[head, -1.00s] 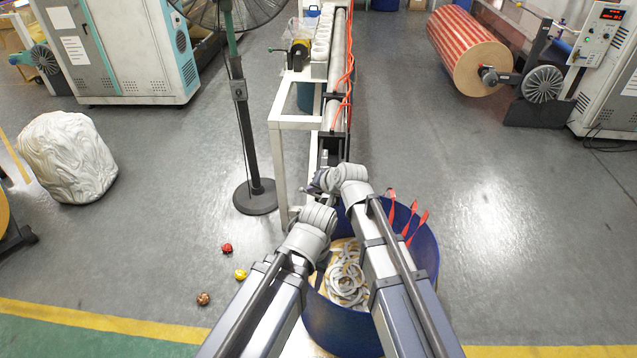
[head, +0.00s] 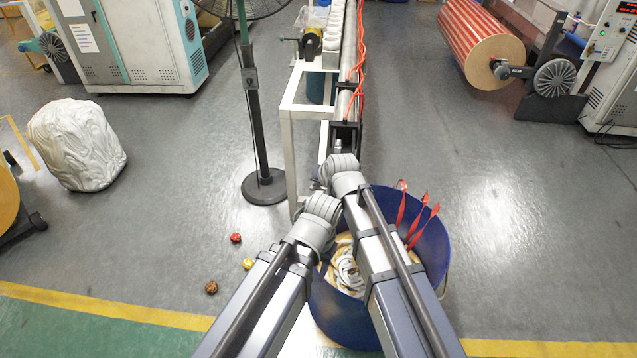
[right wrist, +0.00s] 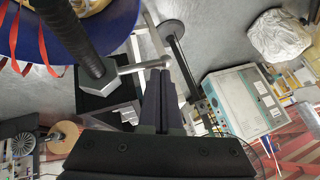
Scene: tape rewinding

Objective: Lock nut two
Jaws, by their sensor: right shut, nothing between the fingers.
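In the right wrist view a grey hexagonal metal nut (right wrist: 98,92) sits at the end of a dark round rod (right wrist: 70,35). A metal bar handle (right wrist: 140,66) runs from it toward my fingertips. My right gripper (right wrist: 164,78) is shut and empty, its tips close to the round end of this handle; I cannot tell whether they touch. In the head view my right gripper (head: 322,180) is small and partly hidden beside the white frame's lower end. My left gripper's fingers are hidden behind its own wrist, just in front of the right arm.
A blue bin (head: 425,250) with red ribbons and pale rings stands beneath my arms. A white machine frame (head: 300,108) with a long roller lies ahead. A fan stand (head: 263,187) is left of it. Small balls (head: 236,238) lie on the floor. Floor at right is clear.

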